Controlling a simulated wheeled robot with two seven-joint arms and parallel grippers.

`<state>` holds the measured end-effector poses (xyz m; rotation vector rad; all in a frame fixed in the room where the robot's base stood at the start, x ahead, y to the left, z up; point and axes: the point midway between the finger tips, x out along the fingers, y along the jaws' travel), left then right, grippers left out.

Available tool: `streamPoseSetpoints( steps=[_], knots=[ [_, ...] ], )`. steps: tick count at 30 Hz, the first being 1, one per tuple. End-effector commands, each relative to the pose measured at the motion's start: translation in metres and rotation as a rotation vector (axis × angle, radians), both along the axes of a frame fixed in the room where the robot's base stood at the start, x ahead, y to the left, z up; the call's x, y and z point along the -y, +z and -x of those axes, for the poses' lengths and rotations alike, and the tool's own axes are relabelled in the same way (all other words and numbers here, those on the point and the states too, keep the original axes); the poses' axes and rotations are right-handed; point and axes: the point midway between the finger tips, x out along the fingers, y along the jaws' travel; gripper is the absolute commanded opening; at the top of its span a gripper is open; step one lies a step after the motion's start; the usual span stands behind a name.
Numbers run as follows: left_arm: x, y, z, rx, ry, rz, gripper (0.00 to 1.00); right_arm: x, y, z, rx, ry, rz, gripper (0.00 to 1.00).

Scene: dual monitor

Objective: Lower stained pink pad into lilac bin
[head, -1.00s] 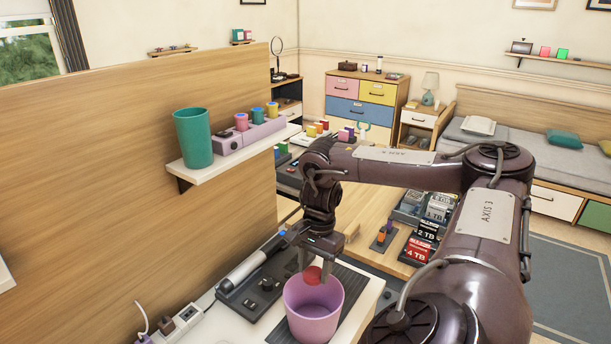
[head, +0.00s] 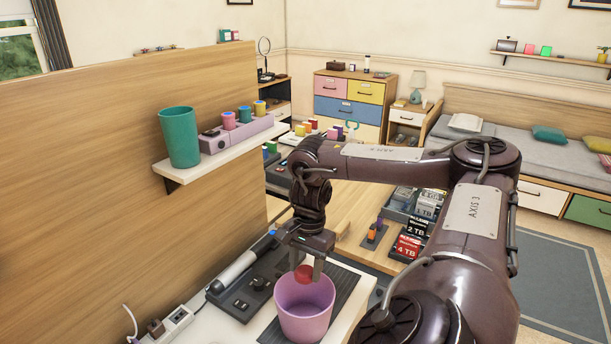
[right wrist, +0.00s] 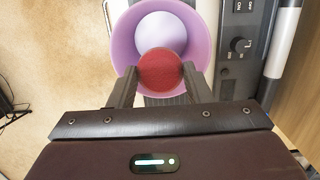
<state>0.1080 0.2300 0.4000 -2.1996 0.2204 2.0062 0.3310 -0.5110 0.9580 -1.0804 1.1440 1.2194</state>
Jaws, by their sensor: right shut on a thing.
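The stained pad (head: 304,273) looks red and round. My right gripper (head: 304,268) is shut on it, and the right wrist view shows the pad (right wrist: 160,72) between its two fingers. The lilac bin (head: 305,315) stands on a dark ribbed mat at the front of the white desk. The pad is at the bin's mouth, over the rim's far side in the head view. In the right wrist view the bin (right wrist: 122,42) lies beyond the pad, its pale inside floor partly covered by it. My left gripper is not in view.
A black soldering-type station with a grey handle (head: 240,262) lies left of the bin. A power strip (head: 170,325) is at the desk's front left. A shelf (head: 225,160) with a teal cup (head: 179,137) and several small spools is on the wooden partition. Drive boxes (head: 408,247) lie behind my arm.

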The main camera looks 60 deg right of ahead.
Motion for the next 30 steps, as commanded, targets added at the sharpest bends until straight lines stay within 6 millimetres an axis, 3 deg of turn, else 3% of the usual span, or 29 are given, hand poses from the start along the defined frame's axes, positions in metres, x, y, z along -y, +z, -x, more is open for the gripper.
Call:
streamPoseSetpoints(
  steps=[30],
  knots=[
    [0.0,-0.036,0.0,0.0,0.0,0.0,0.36,0.0,-0.053,0.0,-0.001,0.0,0.0,0.24]
  ],
)
